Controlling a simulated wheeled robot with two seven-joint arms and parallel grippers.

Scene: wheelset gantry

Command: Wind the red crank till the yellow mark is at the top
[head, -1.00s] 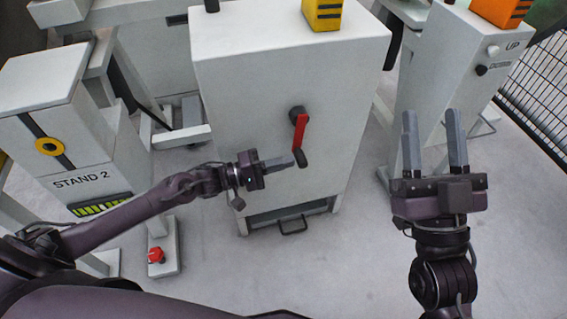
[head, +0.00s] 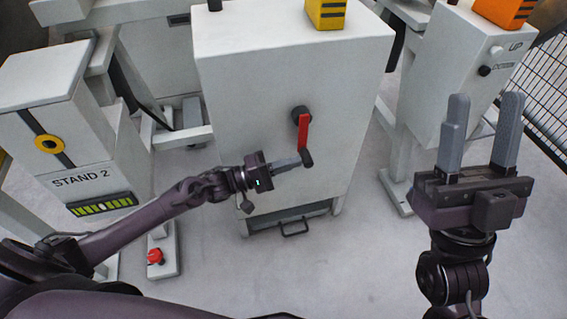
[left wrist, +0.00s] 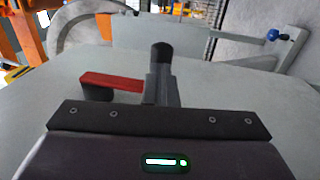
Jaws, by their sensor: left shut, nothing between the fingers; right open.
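The red crank (head: 303,132) hangs down from its dark hub on the front of a white cabinet (head: 255,90). Its dark handle knob (head: 307,158) is at the lower end. My left gripper (head: 302,163) is shut with nothing between its fingers, and its tips are at the knob, apparently touching. In the left wrist view the red crank arm (left wrist: 112,82) lies left of the shut fingers (left wrist: 162,88), and the knob (left wrist: 162,52) shows just beyond the tips. My right gripper (head: 481,140) is open and empty at the right. I cannot make out a yellow mark by the crank.
A STAND 2 unit (head: 85,160) with a yellow ring stands at the left, above a red button (head: 155,257). A white post with UP and DOWN buttons (head: 470,65) stands behind my right gripper. The floor (head: 350,260) in front is clear.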

